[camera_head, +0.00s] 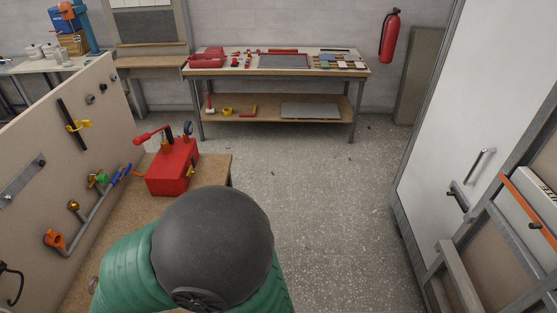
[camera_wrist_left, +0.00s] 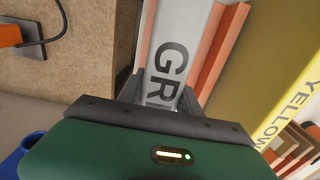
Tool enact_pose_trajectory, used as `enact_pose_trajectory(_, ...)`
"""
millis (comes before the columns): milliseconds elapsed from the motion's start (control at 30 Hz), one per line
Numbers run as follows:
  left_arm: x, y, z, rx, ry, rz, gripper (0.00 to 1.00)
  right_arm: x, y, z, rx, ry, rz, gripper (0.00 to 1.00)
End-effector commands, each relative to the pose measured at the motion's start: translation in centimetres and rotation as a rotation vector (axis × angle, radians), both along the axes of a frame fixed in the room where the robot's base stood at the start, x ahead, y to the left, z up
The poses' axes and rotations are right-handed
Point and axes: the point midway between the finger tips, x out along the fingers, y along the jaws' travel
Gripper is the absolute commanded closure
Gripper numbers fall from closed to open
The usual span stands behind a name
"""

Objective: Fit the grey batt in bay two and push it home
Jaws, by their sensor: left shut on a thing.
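In the left wrist view my left gripper (camera_wrist_left: 162,90) is shut on a pale panel with large dark letters starting "GR", which I take for the grey batt (camera_wrist_left: 183,30). Its far end runs out of the top of the picture, and the rest of the word is hidden by the gripper. Reddish-orange strips (camera_wrist_left: 222,50) lie along its right side. A yellow batt (camera_wrist_left: 265,60) marked "YELLOW" is to the right. I cannot tell which opening is bay two, or how deep the grey batt sits. My right gripper is not in view.
In the head view a metal frame (camera_head: 478,262) with an orange bar and a lettered white panel (camera_head: 535,200) stands at right, beside a tall white door (camera_head: 455,110). A red box (camera_head: 172,170) sits on the left bench. A workbench (camera_head: 275,72) stands behind.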

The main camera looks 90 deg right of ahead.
Motion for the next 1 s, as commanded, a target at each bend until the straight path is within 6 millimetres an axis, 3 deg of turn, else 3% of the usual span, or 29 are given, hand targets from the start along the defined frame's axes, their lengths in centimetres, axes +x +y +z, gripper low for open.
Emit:
enact_pose_trajectory(100,0.0,0.0,1.7,0.000,-0.002,0.000,1.00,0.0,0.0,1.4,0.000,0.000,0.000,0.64)
enact_pose_trajectory(600,0.0,0.0,6.4,0.000,-0.001,0.001,1.00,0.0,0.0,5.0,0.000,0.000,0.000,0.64)
enact_pose_trajectory(1000,0.0,0.0,6.9,0.000,-0.001,0.000,1.00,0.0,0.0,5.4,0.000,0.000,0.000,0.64)
